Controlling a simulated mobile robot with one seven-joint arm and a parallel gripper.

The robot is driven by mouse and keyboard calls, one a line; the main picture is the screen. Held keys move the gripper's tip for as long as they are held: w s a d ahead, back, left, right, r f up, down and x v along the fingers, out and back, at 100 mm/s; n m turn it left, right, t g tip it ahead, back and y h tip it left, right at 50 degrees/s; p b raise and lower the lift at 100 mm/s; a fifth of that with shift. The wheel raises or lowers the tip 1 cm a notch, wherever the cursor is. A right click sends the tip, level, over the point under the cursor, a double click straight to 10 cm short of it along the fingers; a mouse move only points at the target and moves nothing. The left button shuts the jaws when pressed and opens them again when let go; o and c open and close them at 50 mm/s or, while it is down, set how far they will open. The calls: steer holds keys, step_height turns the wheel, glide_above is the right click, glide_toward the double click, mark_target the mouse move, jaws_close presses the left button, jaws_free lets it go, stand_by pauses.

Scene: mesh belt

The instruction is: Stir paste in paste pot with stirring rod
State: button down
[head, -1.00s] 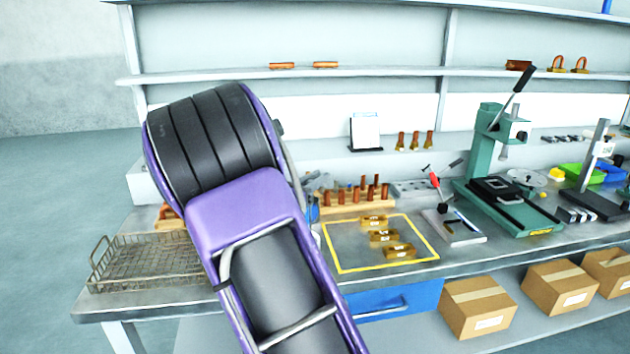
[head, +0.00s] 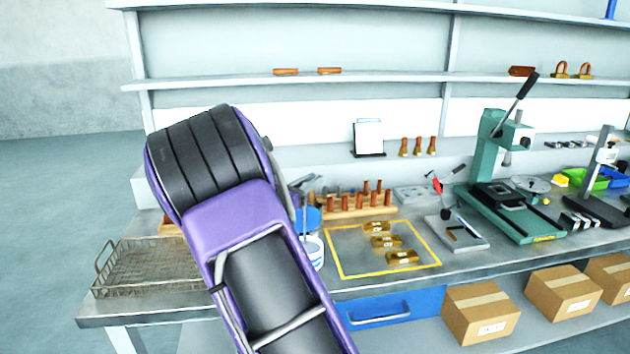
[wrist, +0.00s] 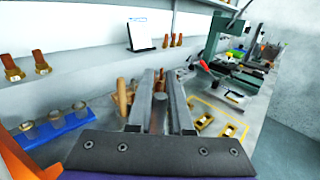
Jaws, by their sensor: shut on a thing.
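The paste pot (head: 315,254) is white with a blue band and stands on the bench just right of my arm, partly hidden by it. A thin grey rod (head: 304,222), apparently the stirring rod, rises upright above the pot beside my arm. Whether its tip is inside the pot cannot be told. In the wrist view my gripper (wrist: 160,105) has its two grey fingers shut on a brownish grip of the rod (wrist: 158,115). The paste itself is not visible.
A wire basket (head: 150,268) stands at the bench's left end. A wooden rack (head: 350,208) of copper pieces stands behind a yellow-outlined area (head: 432,240) holding brass blocks. A green press (head: 490,150) stands right. A blue tray (wrist: 55,128) with jars shows in the wrist view.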

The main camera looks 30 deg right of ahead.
steer(key=shift+s+a, duration=0.1)
steer(key=shift+a, duration=0.55)
steer(key=shift+s+d, duration=0.1)
steer(key=shift+s, duration=0.05)
step_height(320, 180, up, 7)
steer(key=s+p, duration=0.1)
steer(key=p, duration=0.1)
steer(key=shift+s+d, duration=0.15)
steer(key=shift+d, duration=0.25)
stand_by(0.4)
stand_by(1.1)
